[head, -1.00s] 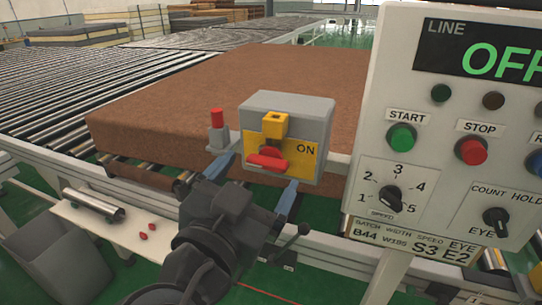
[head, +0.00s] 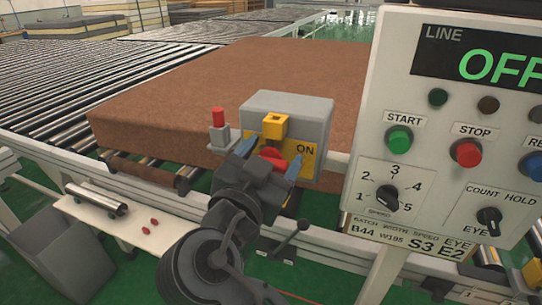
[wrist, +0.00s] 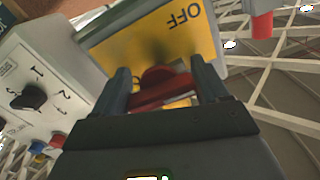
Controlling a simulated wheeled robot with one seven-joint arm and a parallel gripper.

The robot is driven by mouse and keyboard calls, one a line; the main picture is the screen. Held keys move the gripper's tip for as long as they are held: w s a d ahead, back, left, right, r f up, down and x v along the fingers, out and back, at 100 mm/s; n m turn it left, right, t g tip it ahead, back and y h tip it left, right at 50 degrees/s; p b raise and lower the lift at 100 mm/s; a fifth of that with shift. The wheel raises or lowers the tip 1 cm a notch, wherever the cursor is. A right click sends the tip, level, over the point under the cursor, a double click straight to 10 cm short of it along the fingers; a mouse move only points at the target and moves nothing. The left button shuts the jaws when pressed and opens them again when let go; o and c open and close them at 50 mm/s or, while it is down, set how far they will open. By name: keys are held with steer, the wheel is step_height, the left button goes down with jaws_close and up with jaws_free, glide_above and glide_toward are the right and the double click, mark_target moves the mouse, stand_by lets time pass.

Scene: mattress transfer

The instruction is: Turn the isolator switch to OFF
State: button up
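The isolator switch is a grey box (head: 310,115) with a yellow plate (head: 307,165) and a red rotary handle (head: 272,154). ON shows at the plate's right in the head view; OFF shows upside down on the plate (wrist: 192,38) in the wrist view. My gripper (head: 270,158) is in front of the plate, its fingers apart on either side of the handle. In the wrist view the red handle (wrist: 160,92) lies crosswise between the open fingers (wrist: 164,84). Whether either finger touches it cannot be told. My gripper hides the handle's lower part in the head view.
A yellow block (head: 275,125) projects above the handle. A red-topped post (head: 218,120) stands left of the box. The control panel (head: 450,120) is close on the right. A brown mattress (head: 200,90) lies behind on rollers. A white shelf (head: 130,228) is lower left.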

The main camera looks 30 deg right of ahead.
steer(key=c, duration=0.6)
steer(key=shift+f+n+b, duration=0.1)
steer(key=shift+n+b, duration=0.35)
steer(key=shift+n, duration=1.25)
steer(key=shift+c, duration=0.2)
steer(key=o, duration=1)
steer(key=shift+o, duration=0.2)
steer(key=b+v, duration=0.2)
steer(key=v, duration=0.5)
steer(key=shift+s+a, duration=0.25)
steer(key=shift+a, duration=0.05)
